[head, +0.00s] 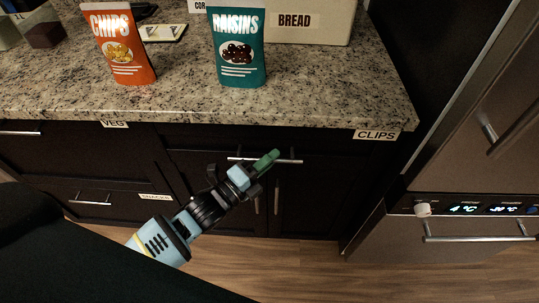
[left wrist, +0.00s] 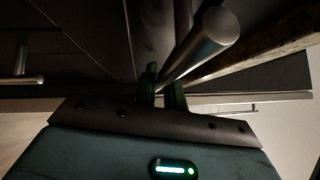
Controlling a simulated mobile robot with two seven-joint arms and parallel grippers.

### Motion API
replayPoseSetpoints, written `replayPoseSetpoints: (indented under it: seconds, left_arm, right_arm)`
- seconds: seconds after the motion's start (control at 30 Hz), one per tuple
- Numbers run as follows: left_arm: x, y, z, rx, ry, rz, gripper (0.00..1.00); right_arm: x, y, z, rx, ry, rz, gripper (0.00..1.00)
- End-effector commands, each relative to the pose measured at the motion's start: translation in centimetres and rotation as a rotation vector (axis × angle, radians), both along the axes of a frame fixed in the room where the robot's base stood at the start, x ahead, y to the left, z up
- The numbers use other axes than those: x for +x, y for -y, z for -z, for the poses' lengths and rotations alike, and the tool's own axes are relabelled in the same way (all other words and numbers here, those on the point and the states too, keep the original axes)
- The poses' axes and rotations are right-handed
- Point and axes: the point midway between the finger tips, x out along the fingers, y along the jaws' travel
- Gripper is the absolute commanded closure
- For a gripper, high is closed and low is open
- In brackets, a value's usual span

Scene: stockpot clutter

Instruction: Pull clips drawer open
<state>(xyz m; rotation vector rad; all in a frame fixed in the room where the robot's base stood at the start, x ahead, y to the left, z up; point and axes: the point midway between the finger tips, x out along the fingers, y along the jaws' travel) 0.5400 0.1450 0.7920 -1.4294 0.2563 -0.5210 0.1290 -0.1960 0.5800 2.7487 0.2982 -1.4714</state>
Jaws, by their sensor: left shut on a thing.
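The CLIPS label (head: 376,134) is on the counter's front edge at the right. Below it is a dark drawer front (head: 335,160) with a horizontal metal bar handle (head: 290,161). In the left wrist view the handle (left wrist: 205,45) runs between the two fingers of the left gripper (left wrist: 163,88). I see no clear gap at the drawer front, but the arm and low light hide part of it. My right gripper is not in view.
The granite counter (head: 185,105) holds a chips pouch (head: 122,50), a raisins pouch (head: 238,50) and a bread box (head: 325,25). Cabinet doors with vertical handles are under the drawer. A steel fridge (head: 460,150) stands at the right. Wooden floor (head: 300,270) is open in front.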

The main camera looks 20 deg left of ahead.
Motion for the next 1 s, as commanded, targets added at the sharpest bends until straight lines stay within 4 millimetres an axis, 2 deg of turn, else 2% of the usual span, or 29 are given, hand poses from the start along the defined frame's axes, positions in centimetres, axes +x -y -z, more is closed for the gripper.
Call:
replayPoseSetpoints:
  seconds: [0.27,0.7,1.0]
  left_arm:
    - [-5.5,1.7,-0.2,-0.004,-0.005,0.001,1.0]
    - [-16.7,4.8,-0.1,-0.004,-0.005,-0.001,1.0]
    - [-21.5,6.2,0.0,-0.001,-0.004,0.0,1.0]
  right_arm:
    - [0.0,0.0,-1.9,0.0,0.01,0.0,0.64]
    - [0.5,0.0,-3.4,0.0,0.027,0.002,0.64]
    - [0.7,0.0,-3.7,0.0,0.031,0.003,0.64]
